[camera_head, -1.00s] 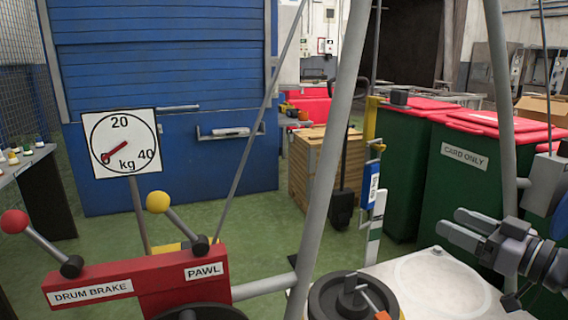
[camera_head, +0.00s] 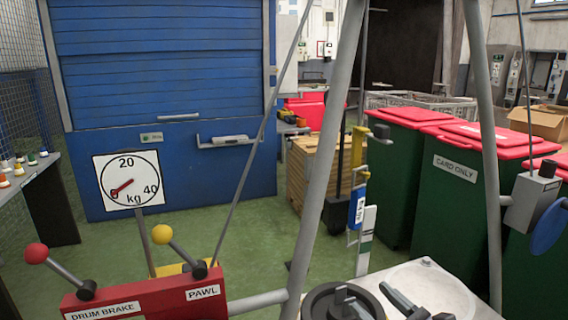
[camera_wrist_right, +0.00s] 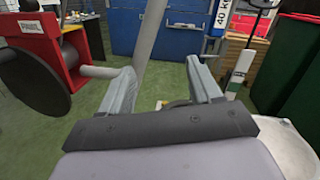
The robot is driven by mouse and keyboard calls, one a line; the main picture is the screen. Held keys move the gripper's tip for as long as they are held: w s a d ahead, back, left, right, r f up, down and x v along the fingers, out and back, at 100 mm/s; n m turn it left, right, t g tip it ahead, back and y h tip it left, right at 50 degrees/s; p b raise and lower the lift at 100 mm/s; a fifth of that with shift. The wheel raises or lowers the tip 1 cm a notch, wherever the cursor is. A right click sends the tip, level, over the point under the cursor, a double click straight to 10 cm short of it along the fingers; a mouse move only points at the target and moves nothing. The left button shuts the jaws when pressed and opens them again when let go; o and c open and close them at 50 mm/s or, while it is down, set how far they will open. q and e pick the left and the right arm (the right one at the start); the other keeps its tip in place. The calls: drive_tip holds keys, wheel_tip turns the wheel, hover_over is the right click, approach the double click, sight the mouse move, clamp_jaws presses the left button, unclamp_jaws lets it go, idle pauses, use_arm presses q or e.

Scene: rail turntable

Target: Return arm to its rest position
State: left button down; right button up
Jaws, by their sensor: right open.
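My right gripper (camera_head: 412,302) shows at the bottom edge of the head view, low over the white round-marked plate (camera_head: 440,290) and just right of the black drum (camera_head: 322,300). Most of its arm is cut off by the frame. In the right wrist view its two grey fingers (camera_wrist_right: 163,85) are spread wide, with nothing between them but green floor and a grey pole behind. My left gripper is not in view.
A grey tripod leg (camera_head: 330,150) rises just left of the gripper, another (camera_head: 487,150) to its right. The red lever box (camera_head: 150,292) stands at lower left with a weight dial (camera_head: 128,180) behind. Green bins (camera_head: 455,205) stand behind. Green floor (camera_head: 240,235) is open at centre.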

drive_tip(key=s+d+f+n+g+h+p, duration=0.1)
drive_tip(key=s+f+n, duration=0.4)
drive_tip(key=n, duration=0.5)
drive_tip(key=s+d+f+n+g+h+p, duration=0.1)
drive_tip(key=s+f+n+g+h+p, duration=0.2)
drive_tip(key=s+n, duration=0.6)
drive_tip(key=s+d+f+n+g+h+p, duration=0.1)
drive_tip(key=s+f+n+g+h+p, duration=0.1)
drive_tip(key=s+f+n, duration=0.4)
drive_tip(key=s+n+h+p, duration=0.1)
drive_tip(key=n, duration=0.3)
drive_tip(key=shift+s+d+f+n+p, duration=0.2)
drive_tip(key=shift+f+n+p, duration=0.1)
drive_tip(key=shift+f+p, duration=0.1)
